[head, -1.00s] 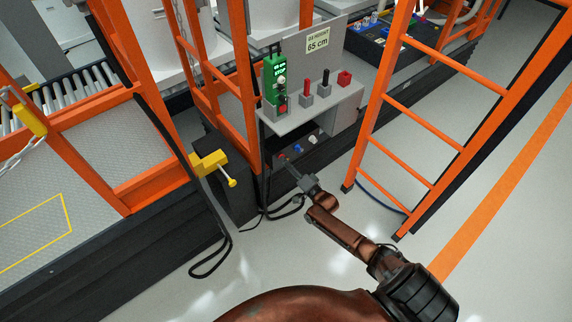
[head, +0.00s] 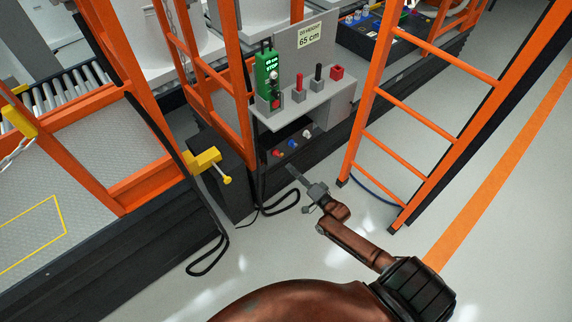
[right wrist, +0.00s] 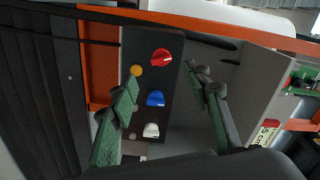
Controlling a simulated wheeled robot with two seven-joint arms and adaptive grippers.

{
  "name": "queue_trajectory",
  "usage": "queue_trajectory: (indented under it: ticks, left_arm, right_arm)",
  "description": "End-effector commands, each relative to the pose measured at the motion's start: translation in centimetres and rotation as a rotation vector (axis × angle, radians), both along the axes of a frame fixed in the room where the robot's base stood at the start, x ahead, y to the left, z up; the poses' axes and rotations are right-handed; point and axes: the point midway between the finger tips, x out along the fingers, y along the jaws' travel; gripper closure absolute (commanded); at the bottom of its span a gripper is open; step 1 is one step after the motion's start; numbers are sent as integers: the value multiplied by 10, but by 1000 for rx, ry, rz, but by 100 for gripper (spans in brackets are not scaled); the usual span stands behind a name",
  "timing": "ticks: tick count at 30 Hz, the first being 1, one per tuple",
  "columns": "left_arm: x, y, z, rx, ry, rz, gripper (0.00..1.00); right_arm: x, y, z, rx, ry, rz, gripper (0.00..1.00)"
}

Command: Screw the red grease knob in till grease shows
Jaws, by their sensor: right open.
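The red knob (head: 277,153) sits at the left end of a dark panel under the grey console shelf. In the right wrist view the red knob (right wrist: 161,56) is at the top of a row, above a blue knob (right wrist: 155,98) and a white knob (right wrist: 150,130). A yellow-orange round spot (right wrist: 136,71) lies beside it; I cannot tell whether it is grease. My right gripper (head: 292,170) is open and empty, in front of the panel and apart from the knobs. Its two green fingers (right wrist: 161,80) stand either side of the row. My left gripper is out of view.
Above the panel, the shelf (head: 305,103) carries a green display unit (head: 267,75), levers and a red block (head: 337,72). An orange ladder (head: 405,130) stands at the right, and a yellow clamp (head: 205,160) juts out at the left. Black cable loops lie below.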

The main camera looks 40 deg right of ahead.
Motion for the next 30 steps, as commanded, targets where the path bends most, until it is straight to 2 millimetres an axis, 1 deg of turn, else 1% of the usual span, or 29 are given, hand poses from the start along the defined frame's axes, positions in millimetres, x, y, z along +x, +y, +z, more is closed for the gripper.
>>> queue_trajectory:
  ticks: [1,3,7,12,26,29,30]
  left_arm:
    - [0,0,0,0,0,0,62]
    - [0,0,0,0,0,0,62]
    - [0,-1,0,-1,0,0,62]
    - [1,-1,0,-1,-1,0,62]
    - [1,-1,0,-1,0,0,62]
    - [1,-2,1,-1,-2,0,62]
    - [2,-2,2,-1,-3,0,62]
  right_arm:
    - [-9,-1,0,0,1,0,55]
    - [-19,-2,0,-1,1,1,55]
    - [-30,-3,0,-1,0,0,55]
    - [-34,-3,0,-1,0,0,55]
    - [-34,-3,0,-1,1,0,55]
    - [-38,-4,-11,-22,23,-5,55]
    - [-43,-4,-21,-45,45,-8,55]
